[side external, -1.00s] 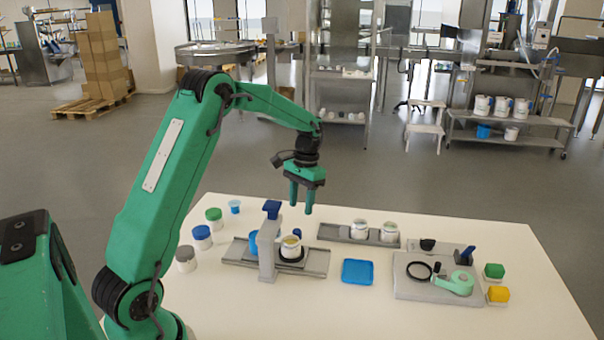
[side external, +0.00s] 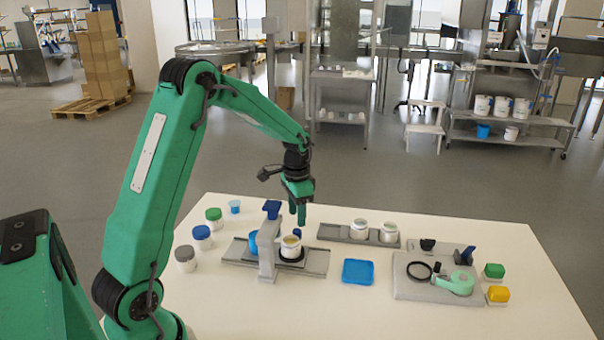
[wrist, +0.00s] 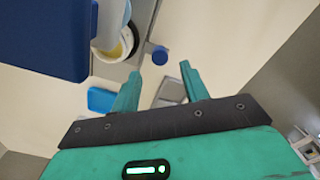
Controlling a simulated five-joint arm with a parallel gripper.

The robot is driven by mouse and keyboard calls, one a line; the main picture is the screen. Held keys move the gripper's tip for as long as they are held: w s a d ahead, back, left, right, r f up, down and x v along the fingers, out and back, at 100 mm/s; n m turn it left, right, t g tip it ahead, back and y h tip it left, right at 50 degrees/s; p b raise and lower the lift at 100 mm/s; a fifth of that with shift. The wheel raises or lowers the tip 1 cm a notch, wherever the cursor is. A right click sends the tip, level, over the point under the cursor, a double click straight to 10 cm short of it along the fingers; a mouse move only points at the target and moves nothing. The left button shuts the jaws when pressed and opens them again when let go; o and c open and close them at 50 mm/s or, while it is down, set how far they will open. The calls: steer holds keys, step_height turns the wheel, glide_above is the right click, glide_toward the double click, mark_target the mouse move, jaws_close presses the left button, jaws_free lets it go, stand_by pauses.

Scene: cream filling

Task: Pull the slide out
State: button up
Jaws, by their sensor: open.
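The grey slide (side external: 316,262) lies on the table with a white jar (side external: 291,248) on it, beside the upright grey filling stand (side external: 267,250). The jar's open mouth shows yellowish content and is also in the wrist view (wrist: 118,46), partly cut off by the blue hopper (wrist: 45,35). A small blue knob (wrist: 158,55) shows just beyond my fingertips; in the side view the knob (side external: 297,234) is partly hidden behind the jar. My gripper (side external: 298,220) is open and empty, fingers pointing down above the knob, apart from it as far as I can tell.
A grey tray with two jars (side external: 360,229) stands behind right. A blue square tray (side external: 358,272) lies right of the slide. A grey board (side external: 412,290) holds a tape roll and tools. Several lidded jars (side external: 202,237) stand at the left. The front table is clear.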

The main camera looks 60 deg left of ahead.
mark_target(298, 230)
steer(key=shift+f, duration=2.65)
steer(key=shift+c, duration=0.3)
jaws_close()
